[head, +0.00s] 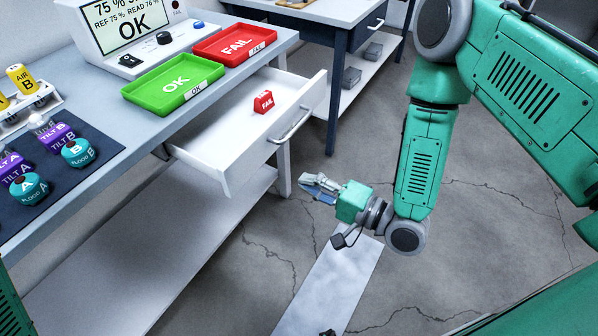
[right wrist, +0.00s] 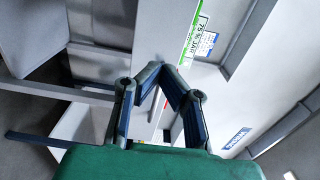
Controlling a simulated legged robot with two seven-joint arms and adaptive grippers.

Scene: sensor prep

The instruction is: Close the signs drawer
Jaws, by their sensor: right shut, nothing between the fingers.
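The signs drawer (head: 235,137) is white and stands pulled out from under the workbench in the head view. Its front carries a metal bar handle (head: 293,125). A small red FAIL sign (head: 263,102) stands inside it. My right gripper (head: 308,183) is shut and empty. In the picture it shows just below and to the right of the drawer front, with a visible gap from the handle. In the right wrist view its fingertips (right wrist: 158,68) meet; which surface behind them is the drawer is hard to tell. My left gripper is out of view.
The workbench (head: 110,95) holds a green OK tray (head: 173,84), a red FAIL tray (head: 235,44), a display (head: 125,25) and a dark mat (head: 60,190) with several sensors. A second bench (head: 335,12) stands behind. Open floor (head: 480,225) lies to the right.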

